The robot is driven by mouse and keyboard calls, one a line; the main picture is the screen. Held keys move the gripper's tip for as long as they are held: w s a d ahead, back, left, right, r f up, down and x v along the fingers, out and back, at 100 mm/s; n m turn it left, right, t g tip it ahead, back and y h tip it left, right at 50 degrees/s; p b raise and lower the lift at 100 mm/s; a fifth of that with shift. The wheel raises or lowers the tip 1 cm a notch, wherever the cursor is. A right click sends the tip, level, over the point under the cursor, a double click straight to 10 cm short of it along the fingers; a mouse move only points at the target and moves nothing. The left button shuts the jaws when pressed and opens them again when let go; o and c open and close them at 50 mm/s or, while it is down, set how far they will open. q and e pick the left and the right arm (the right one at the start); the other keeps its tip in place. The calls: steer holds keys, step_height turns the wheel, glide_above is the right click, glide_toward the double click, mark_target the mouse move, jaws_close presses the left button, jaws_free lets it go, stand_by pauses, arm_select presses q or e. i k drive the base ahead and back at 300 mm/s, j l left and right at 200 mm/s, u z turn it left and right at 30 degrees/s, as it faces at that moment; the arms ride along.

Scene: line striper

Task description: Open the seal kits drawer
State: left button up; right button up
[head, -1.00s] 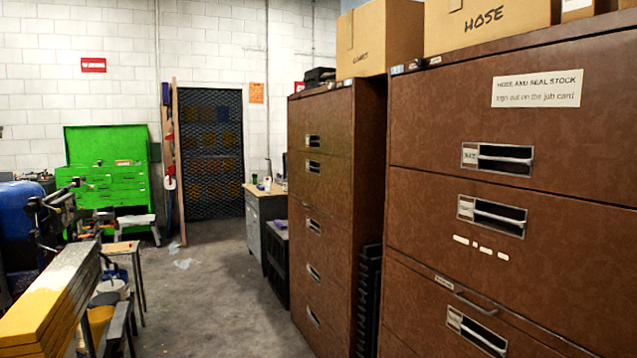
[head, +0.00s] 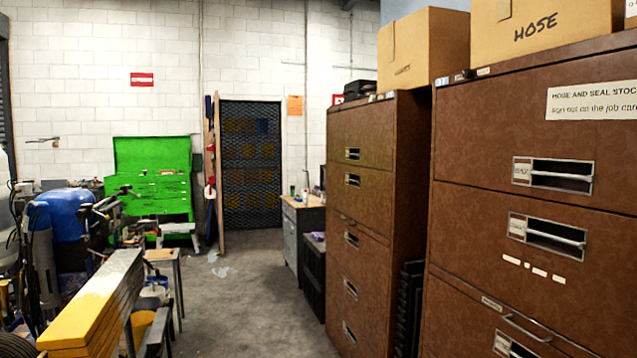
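A large brown filing cabinet (head: 470,180) fills the right side of the head view. Its drawers are shut. The upper drawer has a recessed pull with a small label (head: 552,175), too small to read surely. The drawer below has a similar labelled pull (head: 546,235) with several white strips under it. A lower drawer has a bar handle (head: 526,328) and a label, partly cut off by the frame. I cannot tell which drawer is the seal kits one. A sign reading "hose and seal stock" (head: 595,101) is on the top front. Neither gripper is in view.
A second brown cabinet (head: 375,215) stands behind, also shut. Cardboard boxes (head: 548,32) sit on top. Yellow beams (head: 92,312) and a stool (head: 163,256) stand at left, a green tool chest (head: 152,190) at the back. The grey floor (head: 245,310) between is clear.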

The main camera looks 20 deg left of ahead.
mark_target(364, 194)
steer(key=i+j+u, duration=0.2)
steer(key=i+u, duration=0.6)
steer(key=i, duration=0.2)
